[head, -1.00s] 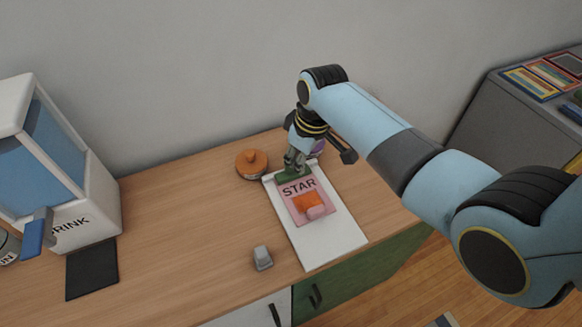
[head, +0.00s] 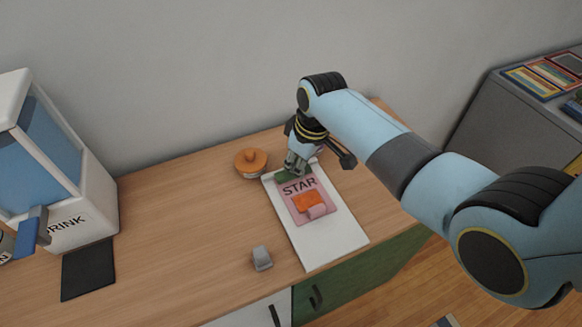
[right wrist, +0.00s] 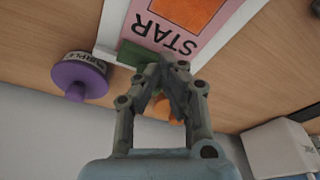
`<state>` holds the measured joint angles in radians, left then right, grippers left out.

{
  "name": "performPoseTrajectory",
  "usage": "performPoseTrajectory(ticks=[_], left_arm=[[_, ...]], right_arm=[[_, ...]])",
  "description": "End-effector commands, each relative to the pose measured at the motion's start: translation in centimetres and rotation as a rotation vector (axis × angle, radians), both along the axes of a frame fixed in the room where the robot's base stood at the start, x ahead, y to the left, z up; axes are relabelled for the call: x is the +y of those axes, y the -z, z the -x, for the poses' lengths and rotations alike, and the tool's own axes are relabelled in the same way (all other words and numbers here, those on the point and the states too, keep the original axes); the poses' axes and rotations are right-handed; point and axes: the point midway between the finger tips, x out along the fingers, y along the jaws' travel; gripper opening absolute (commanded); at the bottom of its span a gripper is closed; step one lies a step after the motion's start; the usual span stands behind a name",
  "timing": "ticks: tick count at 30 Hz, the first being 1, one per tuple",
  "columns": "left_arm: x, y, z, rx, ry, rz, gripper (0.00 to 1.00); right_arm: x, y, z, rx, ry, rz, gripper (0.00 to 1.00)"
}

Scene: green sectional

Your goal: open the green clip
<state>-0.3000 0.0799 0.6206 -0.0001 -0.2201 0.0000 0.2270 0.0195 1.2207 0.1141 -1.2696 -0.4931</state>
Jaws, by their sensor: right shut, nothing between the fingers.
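The green clip (head: 282,179) sits at the far end of a white board (head: 337,239), at the top edge of a pink card (head: 318,189) marked STAR. My right gripper (head: 293,172) is over the clip and partly hides it. In the right wrist view the green clip (right wrist: 133,52) shows beside and behind the fingers. My right gripper (right wrist: 172,66) has its fingertips together there, with nothing held between them. I cannot tell whether the fingertips touch the clip.
An orange lidded round thing (head: 251,162) stands left of the board. A purple round thing (right wrist: 80,78) is on the board's other side. A small grey block (head: 262,258) lies near the front edge. A drink dispenser (head: 85,215) stands at the left.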

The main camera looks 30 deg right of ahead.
Motion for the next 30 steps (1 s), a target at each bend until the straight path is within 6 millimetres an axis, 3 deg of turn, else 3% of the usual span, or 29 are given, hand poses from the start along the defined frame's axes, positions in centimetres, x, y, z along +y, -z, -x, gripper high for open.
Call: performPoseTrajectory(ticks=[30], left_arm=[[0.0, 0.9, 0.0, 0.0, 0.0, 0.0, 0.4]], right_arm=[[-0.1, 0.0, -1.7, 0.0, 0.0, 0.0, 0.0]])
